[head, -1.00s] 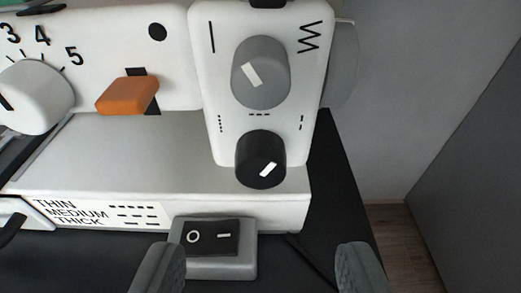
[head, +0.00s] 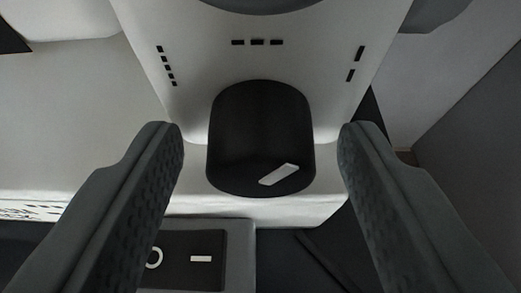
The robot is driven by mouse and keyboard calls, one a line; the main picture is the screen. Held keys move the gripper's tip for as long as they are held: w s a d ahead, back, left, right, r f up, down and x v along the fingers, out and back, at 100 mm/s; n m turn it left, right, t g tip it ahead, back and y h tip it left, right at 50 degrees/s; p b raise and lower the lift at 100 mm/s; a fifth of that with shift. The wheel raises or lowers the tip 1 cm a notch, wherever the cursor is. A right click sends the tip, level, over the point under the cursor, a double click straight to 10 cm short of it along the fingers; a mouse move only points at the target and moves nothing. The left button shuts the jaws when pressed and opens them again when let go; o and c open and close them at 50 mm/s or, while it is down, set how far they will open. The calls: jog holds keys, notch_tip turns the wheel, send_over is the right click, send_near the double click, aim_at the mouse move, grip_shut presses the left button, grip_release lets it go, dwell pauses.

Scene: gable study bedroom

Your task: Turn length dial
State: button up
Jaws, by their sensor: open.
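The length dial is a black cylindrical knob (head: 258,130) on the white end panel of a sewing machine (head: 190,90), low in the panel. A white pointer mark on its front slants up to the right. Short black dash marks of differing spacing stand to its left, above it and to its right. My gripper (head: 260,140) is open, with one grey ridged finger on each side of the black dial. Both fingers are apart from it, with a gap on each side.
Part of a grey dial (head: 262,4) shows at the top edge, just above. A black rocker switch (head: 185,260) in a grey housing lies below left. A dark cable runs below. A grey wall is at right.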

jog(key=c, duration=1)
jog(key=shift+m+y, duration=0.7)
jog(key=shift+m, duration=0.3)
jog(key=o, duration=1)
jog(key=shift+d, duration=0.1)
jog(key=v, duration=1.7)
jog(key=shift+s, duration=0.25)
